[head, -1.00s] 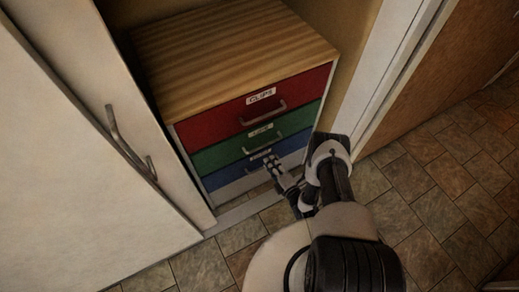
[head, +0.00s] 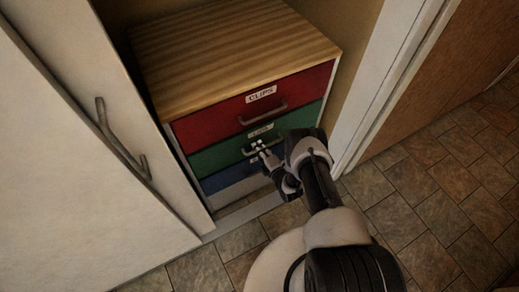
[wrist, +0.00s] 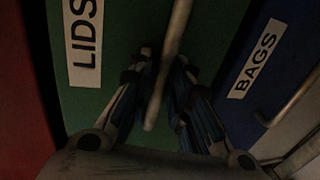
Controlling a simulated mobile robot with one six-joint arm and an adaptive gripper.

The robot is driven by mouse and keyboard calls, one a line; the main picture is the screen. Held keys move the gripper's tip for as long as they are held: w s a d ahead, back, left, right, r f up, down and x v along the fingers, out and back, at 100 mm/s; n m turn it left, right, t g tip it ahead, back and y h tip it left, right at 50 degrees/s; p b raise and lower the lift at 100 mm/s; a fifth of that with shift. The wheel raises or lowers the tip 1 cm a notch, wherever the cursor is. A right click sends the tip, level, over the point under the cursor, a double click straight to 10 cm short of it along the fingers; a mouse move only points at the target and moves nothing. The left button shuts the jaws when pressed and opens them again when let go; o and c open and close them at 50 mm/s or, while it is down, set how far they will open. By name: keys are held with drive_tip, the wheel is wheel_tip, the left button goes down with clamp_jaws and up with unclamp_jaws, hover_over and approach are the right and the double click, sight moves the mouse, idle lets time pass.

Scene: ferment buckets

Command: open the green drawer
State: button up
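The green drawer (head: 212,158), labelled LIDS, is the middle of three drawers in a wooden-topped cabinet, and looks closed. Its grey bar handle (head: 278,137) is partly hidden by my gripper (head: 258,144), which is at the drawer front. In the wrist view, the green front (wrist: 110,105) fills the middle. The handle (wrist: 177,30) runs between the two fingers of my gripper (wrist: 163,58). The fingers are apart, with a visible gap beside the bar; I cannot tell whether either touches it.
The red drawer (head: 220,121), labelled CLIPS, is above and the blue drawer (head: 225,180) below; both look closed. The blue drawer's handle (wrist: 290,98) shows in the wrist view. A white door (head: 60,170) stands to the left, a white frame (head: 385,90) to the right. Tiled floor (head: 455,200) is clear.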

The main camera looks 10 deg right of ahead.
clamp_jaws()
drive_tip(key=shift+s, duration=0.1)
idle(0.3)
